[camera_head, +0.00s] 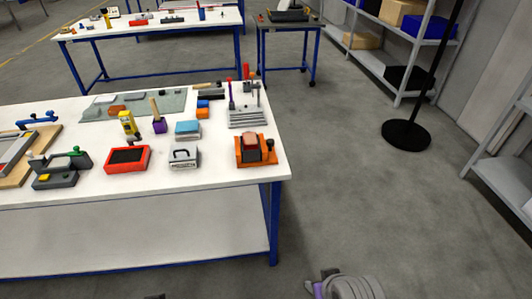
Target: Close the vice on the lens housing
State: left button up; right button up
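An orange vice-like fixture (242,157) stands at the right front corner of the white workbench. A reddish-brown block (251,142) sits in it, and a dark knob (269,146) is on its right side. The block may be the lens housing; I cannot tell for certain, nor whether the jaws touch it. A dark grey clamp-like device with green parts (74,159) stands at the bench's left. A grey rounded part of my arm with a purple piece shows at the bottom edge, well below the bench.
The white bench (222,172) also holds a red tray (127,159), a grey box with a handle (184,158), a blue-topped block (188,129), a yellow tool (128,124) and a grey stand (248,117). Floor right of the bench is clear up to a black pole base (406,135) and shelves.

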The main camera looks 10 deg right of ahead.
aim_at(270, 142)
jog(key=l, duration=0.35)
jog(key=k+j+z, duration=0.25)
jog(key=j, duration=0.35)
jog(key=k+j+z, duration=0.25)
jog(key=k+j, duration=0.2)
